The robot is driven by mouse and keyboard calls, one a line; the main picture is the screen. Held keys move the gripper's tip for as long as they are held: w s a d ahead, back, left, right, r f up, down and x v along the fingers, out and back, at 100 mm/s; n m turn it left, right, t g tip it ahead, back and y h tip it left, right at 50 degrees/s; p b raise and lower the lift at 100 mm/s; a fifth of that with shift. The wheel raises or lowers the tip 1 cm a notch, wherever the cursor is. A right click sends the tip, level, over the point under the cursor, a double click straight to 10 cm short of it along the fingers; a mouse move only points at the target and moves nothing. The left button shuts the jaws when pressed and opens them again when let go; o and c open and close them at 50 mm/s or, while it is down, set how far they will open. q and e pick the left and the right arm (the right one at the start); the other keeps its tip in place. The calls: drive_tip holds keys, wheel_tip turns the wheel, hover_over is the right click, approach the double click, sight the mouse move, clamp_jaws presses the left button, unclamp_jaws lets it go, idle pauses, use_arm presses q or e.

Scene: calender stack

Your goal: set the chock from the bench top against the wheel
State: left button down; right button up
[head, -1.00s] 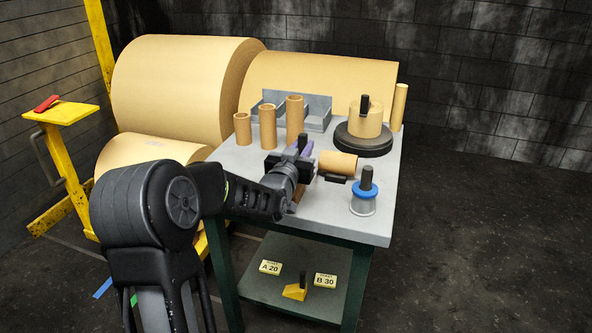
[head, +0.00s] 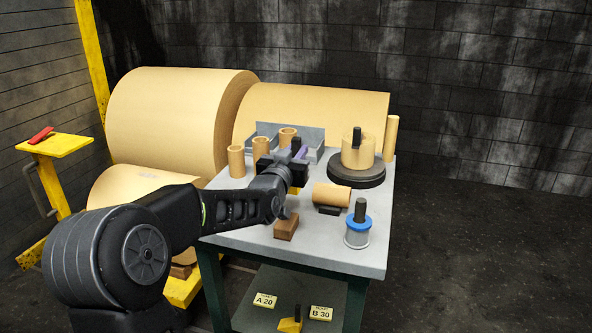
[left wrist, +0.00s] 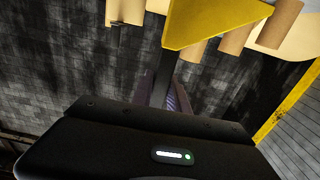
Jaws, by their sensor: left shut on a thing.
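The chock (left wrist: 215,22) is a yellow wedge with a black handle (left wrist: 164,75). It shows close up in the left wrist view. My left gripper (head: 293,160) is shut on that handle and is above the bench top (head: 325,244), near the upright cardboard cores. In the head view, my gripper and wrist hide most of the chock. The purple finger parts show beside the handle. I cannot clearly pick out the wheel. My right gripper is not in view.
A brown block (head: 286,227), a lying core (head: 331,195) and a blue-topped spool (head: 357,226) are on the bench. Another yellow wedge (head: 289,325) is on the lower shelf.

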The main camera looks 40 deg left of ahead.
use_arm(q)
wheel_tip(320, 180, up, 2)
drive_tip(key=shift+r, duration=0.1)
idle(0.7)
